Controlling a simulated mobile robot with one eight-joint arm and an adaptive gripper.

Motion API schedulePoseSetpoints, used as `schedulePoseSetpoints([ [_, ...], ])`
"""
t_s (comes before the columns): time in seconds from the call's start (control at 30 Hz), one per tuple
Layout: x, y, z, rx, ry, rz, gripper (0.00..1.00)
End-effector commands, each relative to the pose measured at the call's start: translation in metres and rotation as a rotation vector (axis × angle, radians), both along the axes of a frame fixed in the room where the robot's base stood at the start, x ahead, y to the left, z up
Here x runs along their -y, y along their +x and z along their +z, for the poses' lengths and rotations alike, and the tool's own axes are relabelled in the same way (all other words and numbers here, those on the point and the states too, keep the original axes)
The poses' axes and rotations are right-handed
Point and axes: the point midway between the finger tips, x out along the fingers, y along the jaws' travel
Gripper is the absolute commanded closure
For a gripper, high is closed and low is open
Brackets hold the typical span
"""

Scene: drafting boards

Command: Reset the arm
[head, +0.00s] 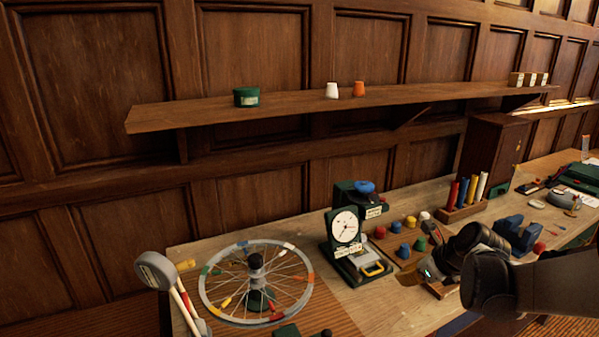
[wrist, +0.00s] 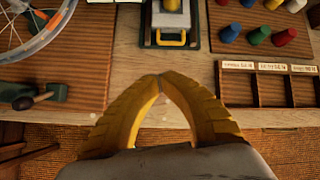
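My gripper (wrist: 160,78) shows in the wrist view with its two yellow fingers curved inward and their tips together. Nothing is between them. It hangs over the front part of the wooden bench (wrist: 180,62), just in front of a dial device with a yellow handle (wrist: 171,38). In the head view my dark arm (head: 545,285) reaches in from the right over the bench.
The dial device (head: 345,232) stands mid-bench, with a spoked wheel (head: 205,290) to its left. Colored pegs (head: 404,249) and a compartment tray (wrist: 237,92) lie right of it. A wall shelf (head: 295,105) holds a green tin (head: 246,97) and cups.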

Motion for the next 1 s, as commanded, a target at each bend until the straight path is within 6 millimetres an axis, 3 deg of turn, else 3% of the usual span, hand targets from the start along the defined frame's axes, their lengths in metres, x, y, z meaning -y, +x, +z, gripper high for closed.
schedulePoseSetpoints([
  [0.2, -0.062, -0.062, 0.048, 0.102, -0.482, 0.593, 1.0],
  [0.3, -0.085, -0.097, 0.062, 0.151, -0.73, 0.911, 1.0],
  [0.5, -0.116, -0.165, 0.074, 0.235, -1.195, 1.535, 1.0],
  [0.6, -0.123, -0.19, 0.073, 0.261, -1.374, 1.784, 1.0],
  [0.8, -0.127, -0.214, 0.07, 0.281, -1.565, 2.058, 1.0],
  [1.0, -0.128, -0.216, 0.07, 0.283, -1.592, 2.095, 1.0],
])
